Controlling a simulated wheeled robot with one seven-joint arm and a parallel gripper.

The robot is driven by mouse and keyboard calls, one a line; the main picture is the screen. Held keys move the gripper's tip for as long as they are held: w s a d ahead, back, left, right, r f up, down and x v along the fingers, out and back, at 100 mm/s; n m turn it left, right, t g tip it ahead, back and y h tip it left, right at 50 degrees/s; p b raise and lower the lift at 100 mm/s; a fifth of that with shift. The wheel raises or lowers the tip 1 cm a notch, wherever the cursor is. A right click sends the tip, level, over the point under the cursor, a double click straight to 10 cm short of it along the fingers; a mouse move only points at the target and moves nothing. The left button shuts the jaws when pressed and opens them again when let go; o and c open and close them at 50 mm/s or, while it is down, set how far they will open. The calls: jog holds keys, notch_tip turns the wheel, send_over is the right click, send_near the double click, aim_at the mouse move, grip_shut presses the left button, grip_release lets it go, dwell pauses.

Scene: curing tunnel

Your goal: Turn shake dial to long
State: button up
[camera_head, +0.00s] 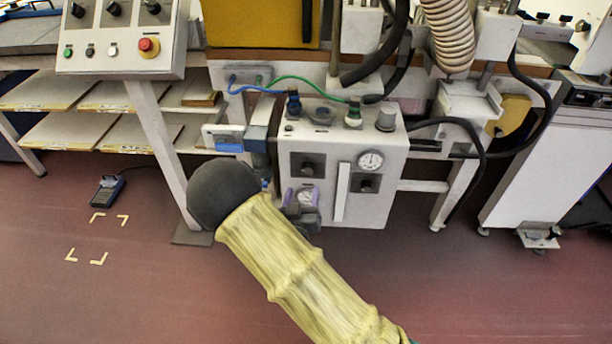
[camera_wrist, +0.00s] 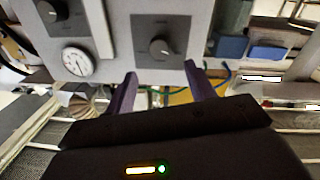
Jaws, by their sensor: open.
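A white control box (camera_head: 340,208) carries two black dials on dark square plates, one at left (camera_head: 307,167) and one at right (camera_head: 366,184). Their labels are too small to read, so I cannot tell which is the shake dial. My gripper (camera_head: 302,194) is open and empty just below the left dial, in front of the box's lower left. In the wrist view, turned about upside down, this dial (camera_wrist: 162,47) lies just beyond and between the purple fingertips (camera_wrist: 160,73), apart from them. The right dial (camera_wrist: 47,10) shows at the upper left there.
A round gauge (camera_head: 370,160) sits above the right dial, and another (camera_head: 305,197) is partly hidden by my gripper. A vertical white bar (camera_head: 342,192) stands between the dials. Hoses and fittings top the box. A button panel (camera_head: 120,40) is at upper left.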

aim_at(307, 171)
jog(key=w, duration=0.8)
jog(key=shift+d, duration=0.4)
jog(key=shift+c, duration=0.4)
jog(key=c, duration=0.9)
